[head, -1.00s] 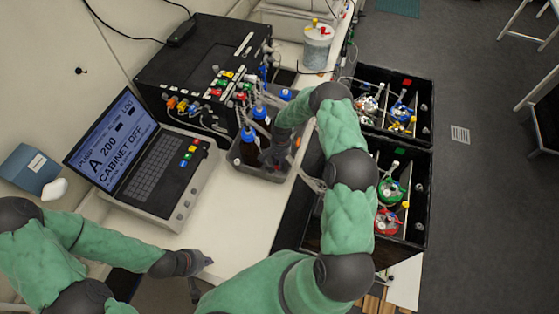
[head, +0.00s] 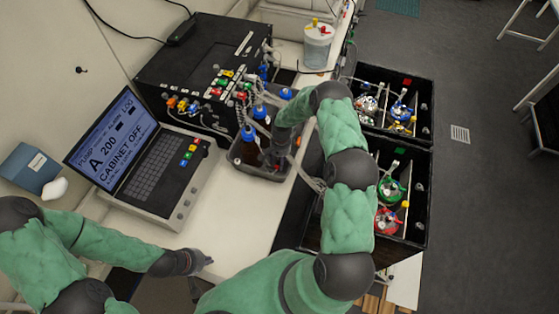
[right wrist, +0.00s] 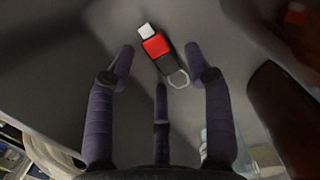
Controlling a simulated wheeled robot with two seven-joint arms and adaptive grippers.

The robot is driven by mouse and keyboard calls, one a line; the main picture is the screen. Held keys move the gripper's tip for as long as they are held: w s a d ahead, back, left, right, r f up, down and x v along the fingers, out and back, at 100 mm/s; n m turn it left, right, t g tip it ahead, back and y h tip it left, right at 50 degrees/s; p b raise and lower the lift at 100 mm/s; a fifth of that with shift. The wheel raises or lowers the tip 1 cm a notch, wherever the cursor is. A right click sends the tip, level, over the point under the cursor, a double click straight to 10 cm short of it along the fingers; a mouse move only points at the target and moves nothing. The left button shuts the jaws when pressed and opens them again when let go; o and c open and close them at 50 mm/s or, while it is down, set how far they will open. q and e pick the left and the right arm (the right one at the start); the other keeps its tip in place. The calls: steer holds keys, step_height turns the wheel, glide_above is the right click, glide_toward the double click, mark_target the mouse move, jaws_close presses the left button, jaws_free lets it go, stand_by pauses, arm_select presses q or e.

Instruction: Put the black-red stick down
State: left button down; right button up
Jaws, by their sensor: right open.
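The black-red stick (right wrist: 162,54) shows in the right wrist view. It has a light plug end, a red middle, a black body and a metal ring at its lower end. It lies on a dark grey surface (right wrist: 100,40), tilted between and just beyond my right fingertips. My right gripper (right wrist: 162,68) is open, with its fingers apart on either side of the stick. In the head view my right gripper (head: 275,155) is over the dark tray (head: 258,172), and the stick cannot be made out. My left gripper (head: 200,262) is low at the front table edge; its finger opening is unclear.
Blue-capped bottles (head: 249,133) stand in the tray close to my right gripper. A laptop (head: 150,165) is left of it, and a black box with cables (head: 200,65) behind. Black shaker boxes (head: 410,205) stand to the right. The white table (head: 225,215) in front is clear.

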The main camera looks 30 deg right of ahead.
arm_select(q)
step_height(320, 180, down, 2)
steer(key=shift+f+b, duration=0.1)
steer(key=shift+b, duration=0.95)
arm_select(e)
step_height(320, 180, up, 12)
steer(key=d, duration=0.1)
steer(key=shift+w, duration=0.45)
steer(key=shift+f, duration=0.1)
